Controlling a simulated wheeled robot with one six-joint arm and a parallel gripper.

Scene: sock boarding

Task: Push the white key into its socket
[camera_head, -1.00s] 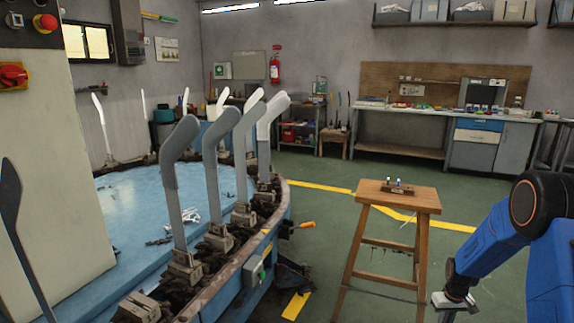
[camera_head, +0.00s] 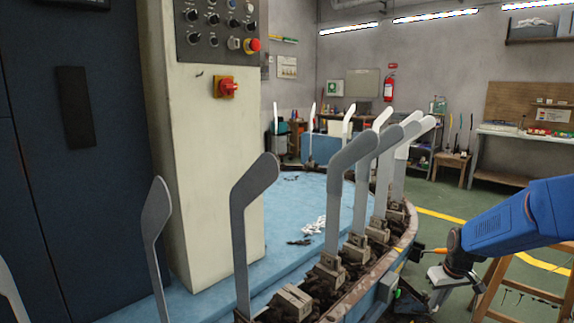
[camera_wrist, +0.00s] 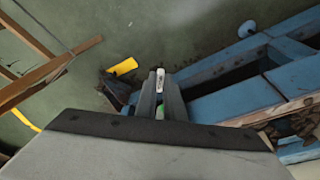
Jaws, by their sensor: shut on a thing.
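My gripper (camera_wrist: 160,98) is shut on a small white piece, which looks like the white key (camera_wrist: 160,78), at its fingertips in the wrist view. A bit of green shows between the fingers lower down. In the head view my gripper (camera_head: 437,296) hangs low at the right, beside the round machine's rim, and the key cannot be made out there. A small grey box (camera_head: 388,287) with a green spot is on the rim's outer side, left of the gripper. I cannot pick out the key's socket for sure.
Upright grey sock forms (camera_head: 352,160) stand around the blue round table (camera_head: 285,205). A cream cabinet (camera_head: 205,150) carries a panel of knobs and a red button. A wooden stool (camera_head: 520,275) stands behind my arm.

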